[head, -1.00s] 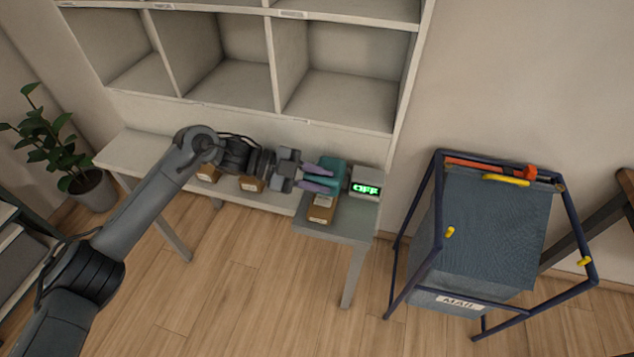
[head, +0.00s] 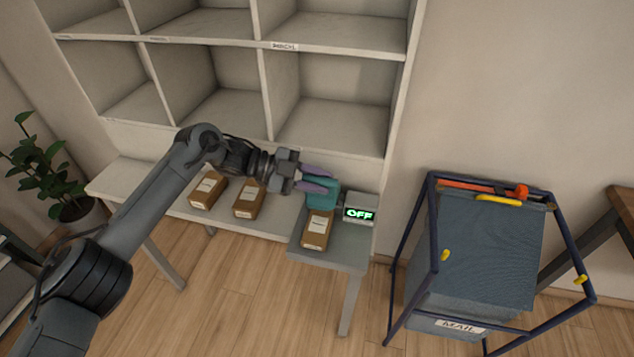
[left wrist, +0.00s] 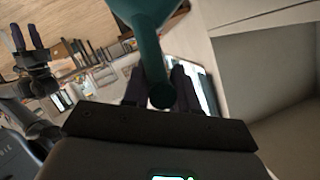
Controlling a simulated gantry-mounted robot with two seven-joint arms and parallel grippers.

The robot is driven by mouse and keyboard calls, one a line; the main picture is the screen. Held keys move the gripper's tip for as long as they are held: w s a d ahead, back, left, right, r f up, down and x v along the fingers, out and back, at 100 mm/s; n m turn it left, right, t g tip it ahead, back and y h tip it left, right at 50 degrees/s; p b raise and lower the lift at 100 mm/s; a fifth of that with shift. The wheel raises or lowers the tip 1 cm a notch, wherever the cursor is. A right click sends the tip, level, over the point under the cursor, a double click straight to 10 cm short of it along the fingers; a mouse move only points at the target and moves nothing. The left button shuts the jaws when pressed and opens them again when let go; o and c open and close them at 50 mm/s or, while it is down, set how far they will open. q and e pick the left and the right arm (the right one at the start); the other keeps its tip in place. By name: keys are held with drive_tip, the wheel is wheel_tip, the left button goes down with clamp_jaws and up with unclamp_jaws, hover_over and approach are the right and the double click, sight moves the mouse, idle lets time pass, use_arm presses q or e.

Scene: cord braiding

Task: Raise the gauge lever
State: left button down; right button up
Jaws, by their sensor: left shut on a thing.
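The gauge is a small white box (head: 362,203) with a green display reading OFF, on the grey side table. A teal piece (head: 323,197), which I take for its lever, stands just left of the box. My left gripper (head: 318,178) has its purple fingers at the top of the teal piece. In the left wrist view the rounded end of the teal piece (left wrist: 161,94) sits between the two dark fingers, which are shut on it. My right gripper (left wrist: 27,38) shows at the far left of the left wrist view, fingers apart and empty.
A brown parcel (head: 317,230) lies in front of the teal piece. Two more parcels (head: 207,190) lie on the shelf ledge to the left. Empty cubbyholes (head: 335,100) rise behind. A blue mail cart (head: 480,255) stands at right, with floor between.

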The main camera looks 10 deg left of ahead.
use_arm(q)
drive_tip(key=c, duration=1)
unclamp_jaws()
drive_tip(key=shift+w, duration=0.1)
drive_tip(key=shift+o, duration=0.2)
drive_tip(key=p+v, duration=0.1)
drive_tip(key=v, duration=1)
drive_tip(key=shift+p, duration=0.35)
drive_tip(key=shift+d, duration=0.1)
